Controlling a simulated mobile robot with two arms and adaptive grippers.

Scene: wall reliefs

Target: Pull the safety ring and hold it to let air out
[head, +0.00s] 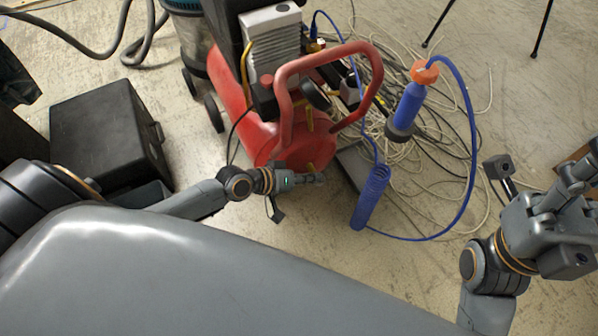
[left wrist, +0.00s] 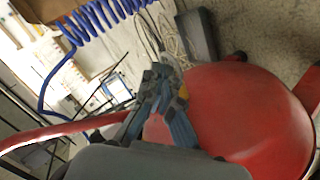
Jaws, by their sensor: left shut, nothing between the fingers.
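The red air compressor (head: 310,145) stands on the floor in the middle of the head view, with a red tank and a bent tube handle. Its rounded red tank (left wrist: 250,115) fills the right part of the left wrist view. My left gripper (head: 312,179) is at the near, lower end of the tank. In the left wrist view its fingers (left wrist: 163,82) are shut with nothing between them, in front of the tank. I cannot make out the safety ring in either view. My right gripper (head: 572,185) is at the right edge, away from the compressor; its finger opening is unclear.
Loose cables (head: 440,130) cover the floor behind. A black case (head: 108,135) stands at left.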

